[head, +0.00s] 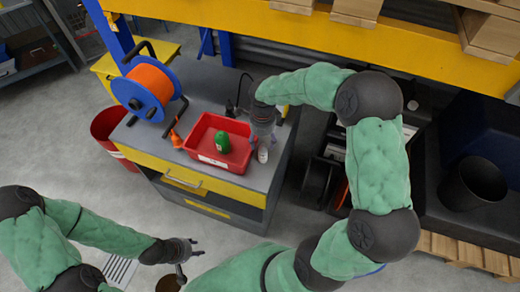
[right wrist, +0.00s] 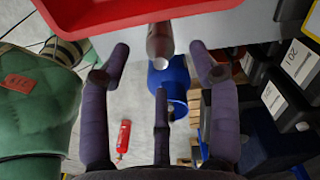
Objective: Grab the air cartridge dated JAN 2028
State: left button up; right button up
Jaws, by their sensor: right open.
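My right gripper (head: 262,138) is over the grey bench top, just right of the red tray (head: 200,160). Its fingers are spread in the right wrist view (right wrist: 160,60). A green rounded object (head: 222,142) is inside the tray. I can read no date on either. My left gripper (head: 187,250) is low at the front, its fingers apart and empty.
A blue and orange reel (head: 148,90) stands on the bench's left, with a small orange cone (head: 176,138) beside the tray. A red bin (head: 112,135) stands left of the bench. Dark shelving with labelled boxes (right wrist: 290,65) is close on the right. A red extinguisher (right wrist: 123,138) is below.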

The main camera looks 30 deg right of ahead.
aim_at(263, 145)
notch_tip(263, 145, down, 6)
jog(key=shift+s+r+b, duration=0.1)
jog(key=shift+r+b, duration=0.1)
jog(key=shift+b, duration=0.45)
notch_tip(263, 145, down, 4)
jog(key=shift+f+b, duration=0.2)
jog(key=shift+b, duration=0.5)
grip_shut()
